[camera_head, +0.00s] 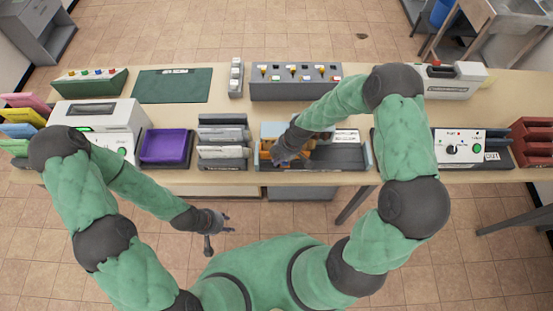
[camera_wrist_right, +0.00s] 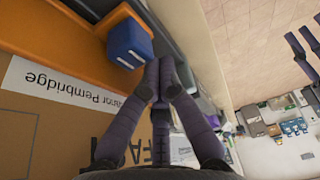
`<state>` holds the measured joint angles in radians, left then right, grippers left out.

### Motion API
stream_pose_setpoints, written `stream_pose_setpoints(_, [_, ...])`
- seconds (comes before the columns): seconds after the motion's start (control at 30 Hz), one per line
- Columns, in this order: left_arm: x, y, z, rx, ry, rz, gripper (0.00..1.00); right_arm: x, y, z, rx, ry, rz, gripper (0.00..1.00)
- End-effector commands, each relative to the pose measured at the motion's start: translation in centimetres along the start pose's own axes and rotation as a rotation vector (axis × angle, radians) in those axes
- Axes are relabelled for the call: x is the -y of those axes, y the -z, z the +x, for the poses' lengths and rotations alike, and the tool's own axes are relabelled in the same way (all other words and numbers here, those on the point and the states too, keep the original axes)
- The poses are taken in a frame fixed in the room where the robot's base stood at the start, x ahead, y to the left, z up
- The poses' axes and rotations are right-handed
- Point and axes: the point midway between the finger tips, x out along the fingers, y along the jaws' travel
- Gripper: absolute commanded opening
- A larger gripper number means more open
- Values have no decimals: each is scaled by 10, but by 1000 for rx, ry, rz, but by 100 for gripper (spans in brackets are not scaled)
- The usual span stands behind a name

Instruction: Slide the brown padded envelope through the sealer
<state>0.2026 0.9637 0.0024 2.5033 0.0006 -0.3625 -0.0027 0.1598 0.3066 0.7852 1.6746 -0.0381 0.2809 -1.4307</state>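In the right wrist view a brown surface (camera_wrist_right: 35,130) with a white name label and large black lettering fills the lower left. It looks like the brown padded envelope, but its full outline is cut off. My right gripper (camera_wrist_right: 160,62) has its fingertips together beside it, with nothing clearly between them. In the head view my right gripper (camera_head: 284,157) is low over the orange and brown things at the left of a dark tray (camera_head: 340,157); the arm hides part of them. My left gripper (camera_head: 218,234) is open and empty in front of the table. I cannot tell which device is the sealer.
A white machine (camera_head: 97,118) and purple tray (camera_head: 165,146) stand left. A control box (camera_head: 460,147) with a knob and red racks (camera_head: 532,142) stand right. A grey panel (camera_head: 292,82) with several switches is at the back. A blue block (camera_wrist_right: 130,43) sits on an orange strip near my right fingertips.

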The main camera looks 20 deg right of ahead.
Motion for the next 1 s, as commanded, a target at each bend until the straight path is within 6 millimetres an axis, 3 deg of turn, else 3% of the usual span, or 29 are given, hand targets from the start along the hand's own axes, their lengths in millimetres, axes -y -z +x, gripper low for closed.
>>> stream_pose_setpoints(0.17, [1,0,2,0,0,0,40,0,-6,-2,0,-1,2,0])
stream_pose_setpoints(0.37, [3,0,10,0,0,0,40,-1,-26,-8,0,-3,4,0])
stream_pose_setpoints(1.0, [18,2,50,0,0,0,40,0,-138,-45,1,-3,6,0])
